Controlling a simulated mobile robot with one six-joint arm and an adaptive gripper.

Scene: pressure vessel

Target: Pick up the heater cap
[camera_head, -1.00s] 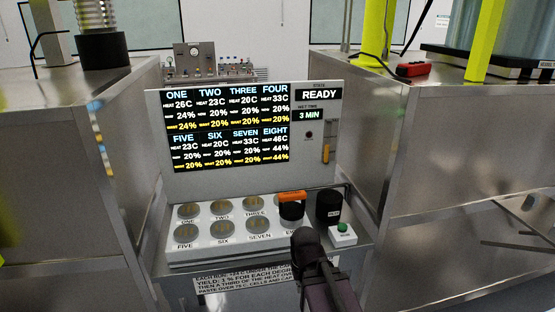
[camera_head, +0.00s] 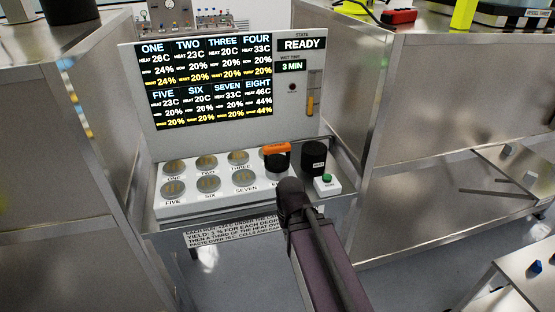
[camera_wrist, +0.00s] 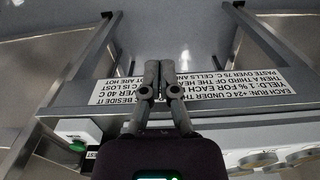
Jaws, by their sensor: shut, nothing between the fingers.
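The cap does not show in the wrist view.
A white box with a green button (camera_head: 327,183) stands right of the tray; it also shows in the wrist view (camera_wrist: 76,133). The display panel (camera_head: 220,80) rises behind the tray. Metal cabinets stand on the left (camera_head: 105,110) and right (camera_head: 345,95), close to the station.

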